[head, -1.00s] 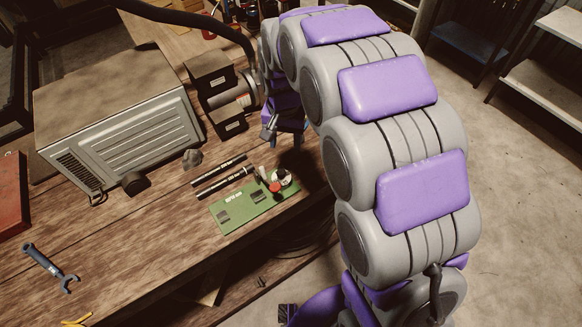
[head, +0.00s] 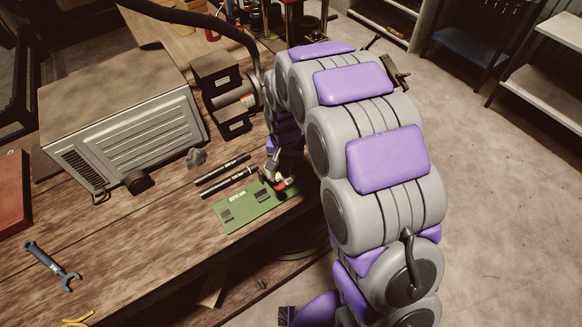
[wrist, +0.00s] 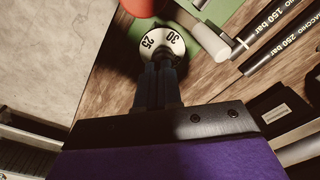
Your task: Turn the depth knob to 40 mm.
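The white depth dial (wrist: 164,36) of the knob shows in the wrist view, with the numbers 25 and 30 readable on its far side. Its near side and the knob's grip are hidden behind my fingers. My gripper (wrist: 158,68) reaches to the dial's near edge with its two dark fingers close together; I cannot tell whether they are closed on the knob. In the head view my gripper (head: 272,172) is over the right end of the green panel (head: 245,212), and the dial is hidden there. A red button (head: 280,185) is partly visible beside the gripper.
Two black pens or rods (head: 222,170) lie behind the panel, marked with bar values in the wrist view. A grey vented machine (head: 125,115) and a black crimper unit (head: 222,95) stand behind. A wrench (head: 52,266) lies front left. The bench front edge is close.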

